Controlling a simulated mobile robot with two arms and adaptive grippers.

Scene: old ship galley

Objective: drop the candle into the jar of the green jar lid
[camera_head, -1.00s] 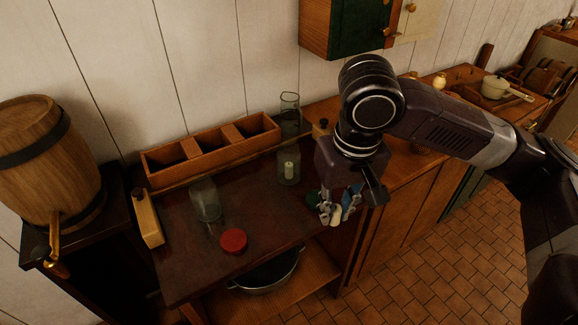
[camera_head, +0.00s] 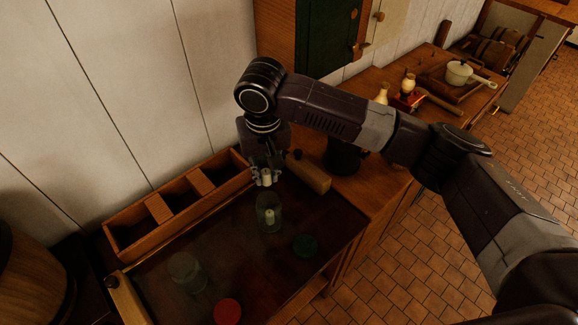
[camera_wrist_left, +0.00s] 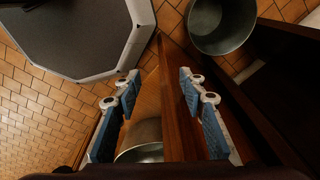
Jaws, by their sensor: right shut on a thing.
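My right gripper (camera_head: 265,178) is shut on a pale candle (camera_head: 266,177) and holds it upright above and just behind a clear glass jar (camera_head: 269,199). A pale candle-like piece (camera_head: 270,215) shows inside or through that jar. The green jar lid (camera_head: 304,245) lies flat on the dark tabletop, front right of this jar. A second glass jar (camera_head: 187,274) stands at the left and looks empty, with a red lid (camera_head: 227,312) near it. My left gripper (camera_wrist_left: 160,88) shows only in the left wrist view, open, with nothing between its fingers.
A wooden box with compartments (camera_head: 180,232) runs along the back of the table. A wooden block (camera_head: 308,174) lies just right of my right gripper, beside a dark pot (camera_head: 342,157). In the left wrist view, a metal bucket (camera_wrist_left: 222,28) stands near a wooden edge.

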